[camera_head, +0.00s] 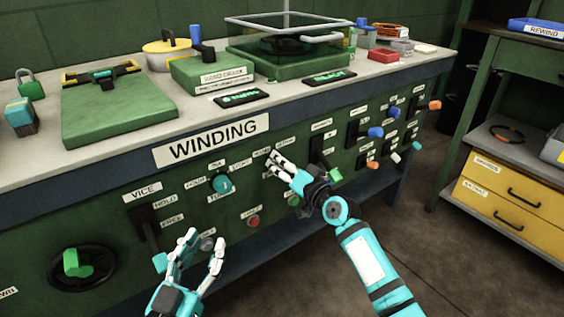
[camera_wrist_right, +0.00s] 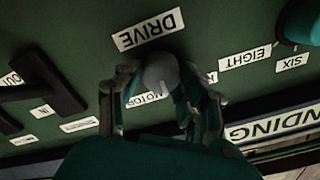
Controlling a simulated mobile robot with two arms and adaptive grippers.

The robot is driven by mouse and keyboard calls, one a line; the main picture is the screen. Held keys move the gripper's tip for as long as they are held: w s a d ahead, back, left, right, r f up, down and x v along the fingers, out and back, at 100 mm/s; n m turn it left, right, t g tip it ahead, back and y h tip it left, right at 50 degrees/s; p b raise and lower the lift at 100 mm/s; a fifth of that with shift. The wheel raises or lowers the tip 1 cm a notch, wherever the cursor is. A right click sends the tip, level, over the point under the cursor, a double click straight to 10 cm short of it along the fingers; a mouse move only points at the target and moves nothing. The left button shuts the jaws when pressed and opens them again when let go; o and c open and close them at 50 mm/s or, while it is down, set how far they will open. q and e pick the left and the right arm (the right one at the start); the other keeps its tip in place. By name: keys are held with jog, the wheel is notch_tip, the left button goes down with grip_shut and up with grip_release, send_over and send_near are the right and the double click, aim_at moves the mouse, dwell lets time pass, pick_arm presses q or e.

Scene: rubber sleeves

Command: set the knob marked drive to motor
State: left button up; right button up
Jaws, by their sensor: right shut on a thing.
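The knob (camera_wrist_right: 161,72), a grey rounded one on the green panel, shows in the wrist view under the plate DRIVE (camera_wrist_right: 148,29), which appears upside down. My right gripper (camera_wrist_right: 160,92) is shut on this knob, with a finger on either side. The plate MOTOR (camera_wrist_right: 148,98) is partly covered by the gripper. Which way the knob points is hard to tell. In the head view my right gripper (camera_head: 277,163) is at the panel right of the WINDING sign and hides the knob. My left gripper (camera_head: 196,258) is open and empty in front of the panel.
A teal knob (camera_head: 222,184) sits left of my right gripper. A lever with a green tip (camera_head: 335,174) is close on its right. The VICE lever (camera_head: 150,235) and a handwheel (camera_head: 82,268) are at lower left. Floor at right is clear.

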pick_arm(q)
notch_tip(320, 180, down, 7)
jog(key=s+a+g+y+p, duration=0.1)
jog(key=g, duration=0.3)
jog(key=shift+s+a+f+g+y+p, duration=0.2)
jog(key=shift+g+y+p, duration=0.1)
jog(key=shift+y, duration=0.1)
pick_arm(e)
jog(key=shift+d+f+m, duration=0.1)
jog(key=shift+m, duration=3.3)
jog(key=o, duration=1.1)
pick_arm(q)
jog(key=shift+w, duration=0.1)
pick_arm(e)
jog(key=shift+o, duration=0.2)
jog(key=v, duration=1.2)
